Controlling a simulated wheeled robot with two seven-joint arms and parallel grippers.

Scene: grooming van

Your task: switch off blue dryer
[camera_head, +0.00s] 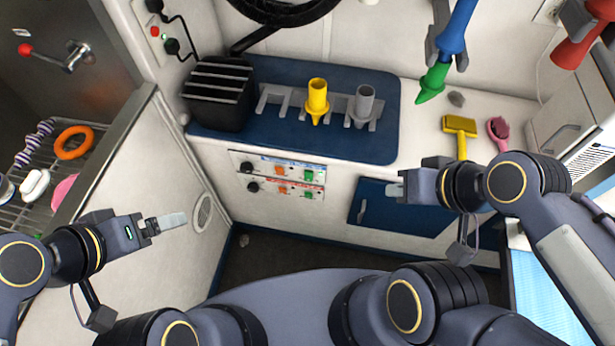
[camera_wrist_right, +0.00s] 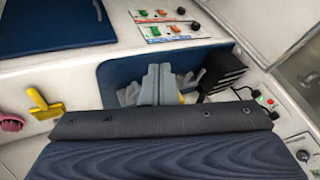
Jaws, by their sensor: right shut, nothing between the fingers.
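A control panel (camera_head: 278,175) on the white front below the counter has two rows, each with a black knob, an orange switch and a green switch. The upper row has a blue label (camera_head: 279,160) and the lower a red one. The panel also shows in the right wrist view (camera_wrist_right: 165,24). A blue dryer (camera_head: 456,28) with a green nozzle (camera_head: 432,83) hangs at the upper right. My right gripper (camera_head: 395,190) is shut and empty, apart from the panel and right of it. My left gripper (camera_head: 176,220) is left of the panel, touching nothing; its jaw gap is unclear.
A blue mat (camera_head: 270,140) on the counter bears a black slotted box (camera_head: 218,95) and a rack with yellow and grey nozzles. A yellow brush (camera_head: 460,128) and a pink brush (camera_head: 499,130) lie at right. A red dryer (camera_head: 578,40) hangs beyond. A steel tub edge stands left.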

